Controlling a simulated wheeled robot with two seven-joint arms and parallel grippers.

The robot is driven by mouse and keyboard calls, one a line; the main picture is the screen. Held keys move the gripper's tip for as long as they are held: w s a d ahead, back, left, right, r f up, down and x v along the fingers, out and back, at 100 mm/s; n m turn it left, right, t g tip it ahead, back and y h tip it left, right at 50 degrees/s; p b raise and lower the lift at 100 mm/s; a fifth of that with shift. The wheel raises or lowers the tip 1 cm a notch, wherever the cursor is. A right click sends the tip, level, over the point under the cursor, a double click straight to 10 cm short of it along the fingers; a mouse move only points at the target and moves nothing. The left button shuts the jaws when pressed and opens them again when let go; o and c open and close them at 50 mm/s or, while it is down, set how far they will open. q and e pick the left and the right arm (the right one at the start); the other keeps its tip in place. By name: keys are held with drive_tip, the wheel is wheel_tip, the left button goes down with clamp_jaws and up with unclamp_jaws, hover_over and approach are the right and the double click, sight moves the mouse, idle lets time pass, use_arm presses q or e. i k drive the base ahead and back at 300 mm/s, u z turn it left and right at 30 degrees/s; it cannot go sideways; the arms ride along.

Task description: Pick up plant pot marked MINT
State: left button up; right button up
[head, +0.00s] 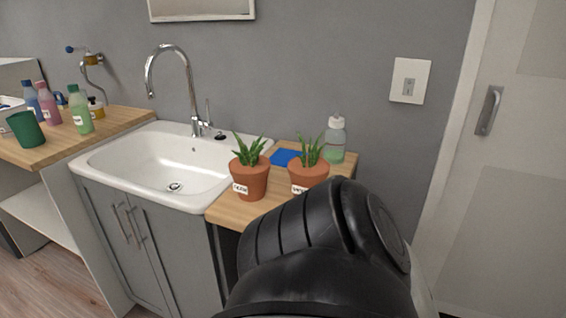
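Two terracotta pots with spiky green plants stand upright on the wooden counter right of the sink. The left pot (250,182) has a white label whose small lettering I cannot read surely. The right pot (308,173) also has a white label, partly covered at its lower edge by my black arm link in the foreground. I cannot tell which pot is marked MINT. The pots stand a little apart. Neither of my grippers shows in the head view.
A soap bottle (335,140) and a blue cloth or sponge (286,158) are behind the pots. The white sink (150,160) with a tall tap (172,68) is left of them. Bottles and a green cup (26,130) crowd the left counter. A door (515,170) is at right.

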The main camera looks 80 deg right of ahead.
sight(305, 172)
drive_tip(key=k, duration=0.25)
drive_tip(key=z, duration=1.3)
